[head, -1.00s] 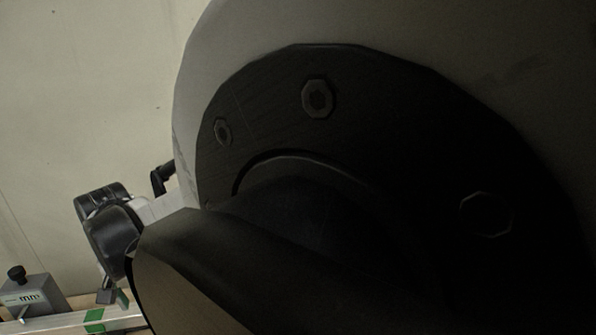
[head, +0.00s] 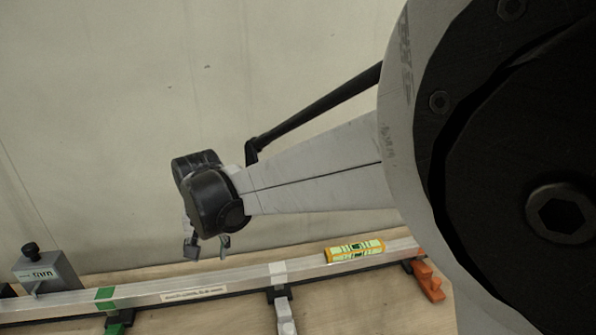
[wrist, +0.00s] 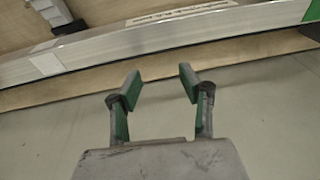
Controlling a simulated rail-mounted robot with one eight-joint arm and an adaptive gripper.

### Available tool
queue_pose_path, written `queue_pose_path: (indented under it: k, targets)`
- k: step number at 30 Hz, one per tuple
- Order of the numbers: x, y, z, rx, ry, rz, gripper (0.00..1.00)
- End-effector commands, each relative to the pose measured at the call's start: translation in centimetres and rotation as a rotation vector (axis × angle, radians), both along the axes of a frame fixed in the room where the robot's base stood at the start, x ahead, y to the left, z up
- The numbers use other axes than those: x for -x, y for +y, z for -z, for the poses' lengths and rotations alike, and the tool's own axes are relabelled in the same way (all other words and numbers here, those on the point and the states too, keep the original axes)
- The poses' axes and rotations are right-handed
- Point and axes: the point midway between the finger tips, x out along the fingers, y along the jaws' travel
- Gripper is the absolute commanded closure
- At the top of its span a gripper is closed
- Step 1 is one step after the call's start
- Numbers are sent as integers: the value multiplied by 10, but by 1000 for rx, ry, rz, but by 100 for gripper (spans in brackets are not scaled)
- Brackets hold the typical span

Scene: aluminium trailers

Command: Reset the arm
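My gripper (wrist: 160,88) is open and empty in the wrist view, its two green-padded fingers apart with bare grey surface between and around them. In the head view my gripper (head: 207,245) hangs from the wrist at the left of centre, above the aluminium rail (head: 225,279) and apart from it. The rail (wrist: 190,30) also crosses the top of the wrist view. My arm fills the right side of the head view and hides what is behind it.
A yellow-green spirit level (head: 354,251) lies on the rail. A grey block with a black knob (head: 45,272) stands at the left. An orange clamp (head: 427,281) is at the rail's right end. A plain wall (head: 200,80) stands behind.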

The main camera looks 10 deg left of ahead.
Motion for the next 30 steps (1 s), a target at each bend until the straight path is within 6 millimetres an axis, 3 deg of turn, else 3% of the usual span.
queue_pose_path:
  k: [10,14,17,19,30]
  targets:
    - [-2,-2,-1,-1,-1,4,61]
    - [-19,-24,-7,-9,-10,38,61]
    - [-44,-63,-18,-19,-25,96,61]
    - [-57,-100,-34,-30,-45,135,61]
    - [-40,-245,-91,-60,-147,213,61]
